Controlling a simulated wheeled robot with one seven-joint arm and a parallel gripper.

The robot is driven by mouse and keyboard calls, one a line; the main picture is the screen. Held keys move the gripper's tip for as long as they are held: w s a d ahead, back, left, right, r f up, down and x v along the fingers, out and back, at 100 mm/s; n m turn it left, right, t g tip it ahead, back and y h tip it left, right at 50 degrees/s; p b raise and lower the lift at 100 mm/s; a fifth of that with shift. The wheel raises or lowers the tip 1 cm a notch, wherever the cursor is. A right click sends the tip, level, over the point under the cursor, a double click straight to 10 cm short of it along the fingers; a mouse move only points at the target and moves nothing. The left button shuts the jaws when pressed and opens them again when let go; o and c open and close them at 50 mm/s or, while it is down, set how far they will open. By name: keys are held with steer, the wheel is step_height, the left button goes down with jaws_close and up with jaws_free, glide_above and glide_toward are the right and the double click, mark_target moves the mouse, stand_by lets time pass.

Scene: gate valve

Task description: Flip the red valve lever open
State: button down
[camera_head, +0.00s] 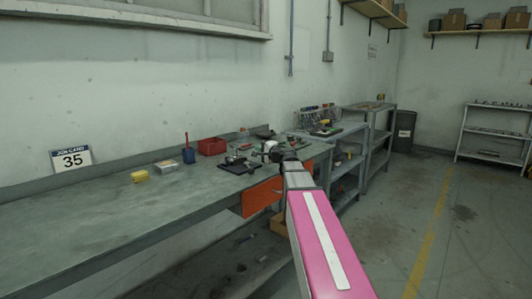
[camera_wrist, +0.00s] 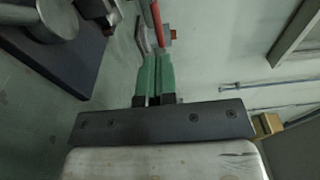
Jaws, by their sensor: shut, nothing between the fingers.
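In the wrist view, a narrow red bar (camera_wrist: 155,18), likely the valve lever, runs from the top edge down to just beyond my fingertips. My gripper (camera_wrist: 154,58) has its two green fingers side by side, shut and empty. I cannot tell whether the fingertips touch the bar. A round grey metal part (camera_wrist: 55,18), perhaps of the valve, is at the upper left. In the head view my gripper (camera_head: 272,150) is over the workbench among small dark items, and the lever cannot be made out there.
The workbench (camera_head: 95,220) has a yellow block (camera_head: 139,176), a blue cup (camera_head: 188,155) and a red bin (camera_head: 211,146). An orange panel (camera_head: 262,197) is at its front edge. The near left benchtop is mostly clear. Shelves and open floor lie to the right.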

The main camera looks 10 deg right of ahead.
mark_target(248, 145)
steer(key=x, duration=0.6)
steer(key=shift+s, duration=0.1)
